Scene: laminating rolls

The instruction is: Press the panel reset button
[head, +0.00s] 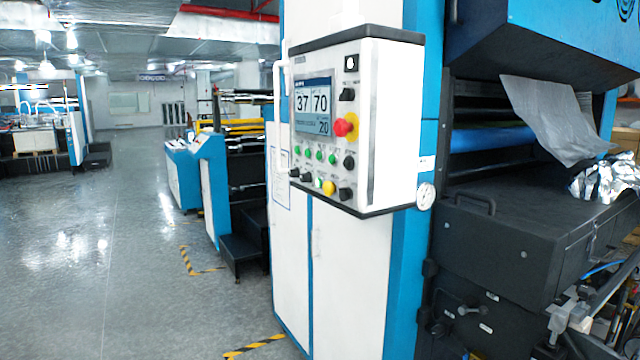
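A white control panel box (390,120) with a dark top and bottom edge is mounted on the blue and white machine cabinet. Its screen (313,104) reads 37, 70 and 20. A red knob on a yellow base (345,125) sticks out right of the screen. Below the screen are several green buttons (320,155), black knobs (349,162) and a yellow button (328,188). The labels are too small to read, so I cannot tell which is the reset button. Neither of my grippers shows.
The cabinet (345,270) stands below the panel, with a round gauge (425,196) at the panel's lower right. A dark machine housing (520,230) and a hanging translucent film (560,115) are at the right. Open grey floor (110,250) lies at the left.

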